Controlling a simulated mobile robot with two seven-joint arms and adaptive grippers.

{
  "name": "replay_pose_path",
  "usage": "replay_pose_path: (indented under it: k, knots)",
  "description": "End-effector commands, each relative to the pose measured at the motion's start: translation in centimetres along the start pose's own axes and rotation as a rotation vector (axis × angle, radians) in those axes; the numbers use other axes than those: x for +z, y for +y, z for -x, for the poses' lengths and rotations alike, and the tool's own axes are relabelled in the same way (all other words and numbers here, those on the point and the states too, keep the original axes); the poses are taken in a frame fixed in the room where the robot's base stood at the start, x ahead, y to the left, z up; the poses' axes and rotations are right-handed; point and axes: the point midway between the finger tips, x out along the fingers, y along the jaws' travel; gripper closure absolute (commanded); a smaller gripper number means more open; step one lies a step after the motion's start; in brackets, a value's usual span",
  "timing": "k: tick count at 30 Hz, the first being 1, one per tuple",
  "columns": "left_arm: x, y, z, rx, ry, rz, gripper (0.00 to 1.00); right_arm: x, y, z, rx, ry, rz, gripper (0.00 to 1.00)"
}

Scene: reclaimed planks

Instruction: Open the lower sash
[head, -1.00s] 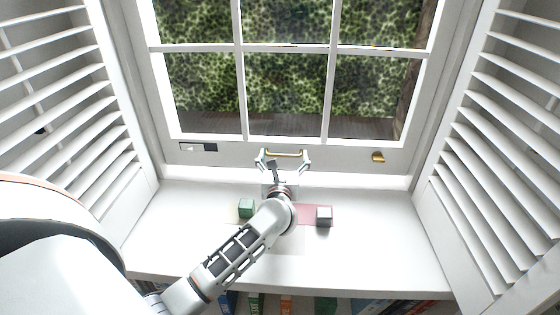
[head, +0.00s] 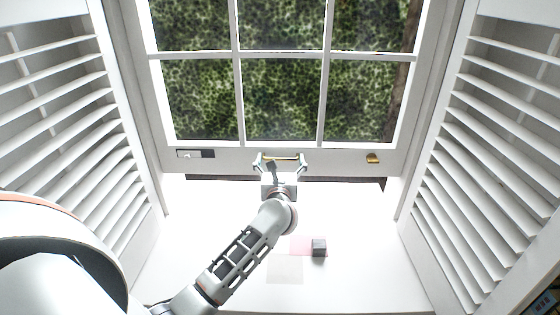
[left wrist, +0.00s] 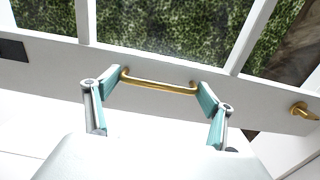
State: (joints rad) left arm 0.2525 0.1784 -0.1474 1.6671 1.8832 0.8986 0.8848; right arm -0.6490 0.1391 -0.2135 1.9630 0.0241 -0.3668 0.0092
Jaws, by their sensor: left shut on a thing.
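The lower sash (head: 330,160) is a white frame with several panes and a bottom rail. A brass bar handle (left wrist: 160,84) sits on that rail, and it also shows in the head view (head: 283,157). My left gripper (head: 281,163) is shut on the handle, with one teal fingertip at each end of the bar in the left wrist view (left wrist: 160,88). A dark gap shows beneath the rail, so the sash stands slightly raised. My right gripper is not in view.
Louvred shutters stand at the left (head: 70,130) and right (head: 490,150). The bright sill (head: 200,250) carries a grey cube (head: 319,248) on a pink patch (head: 300,243). A brass catch (head: 373,158) and a dark-and-white plate (head: 196,154) sit on the rail.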

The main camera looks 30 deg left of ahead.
Motion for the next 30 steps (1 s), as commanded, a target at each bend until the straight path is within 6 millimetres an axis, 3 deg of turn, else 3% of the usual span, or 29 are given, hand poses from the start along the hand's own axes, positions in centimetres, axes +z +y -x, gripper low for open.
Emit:
replay_pose_path:
  k: [5,6,7,20,23,30]
  knots:
    - [0.1,0.0,0.0,0.001,-0.001,0.003,0.56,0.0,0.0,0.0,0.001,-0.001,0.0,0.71]
    - [0.1,0.0,0.0,0.001,-0.001,0.004,0.1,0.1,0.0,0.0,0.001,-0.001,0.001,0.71]
    - [0.1,0.0,0.0,0.001,-0.001,0.003,0.02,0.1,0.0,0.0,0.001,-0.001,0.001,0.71]
    - [-0.1,0.0,0.4,0.0,0.002,0.001,0.01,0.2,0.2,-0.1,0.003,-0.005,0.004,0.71]
    - [-0.1,-0.1,1.4,-0.002,0.002,0.001,0.01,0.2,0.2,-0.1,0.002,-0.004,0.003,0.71]
    - [-0.1,0.0,6.2,-0.001,0.003,0.004,0.01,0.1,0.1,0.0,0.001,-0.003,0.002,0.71]
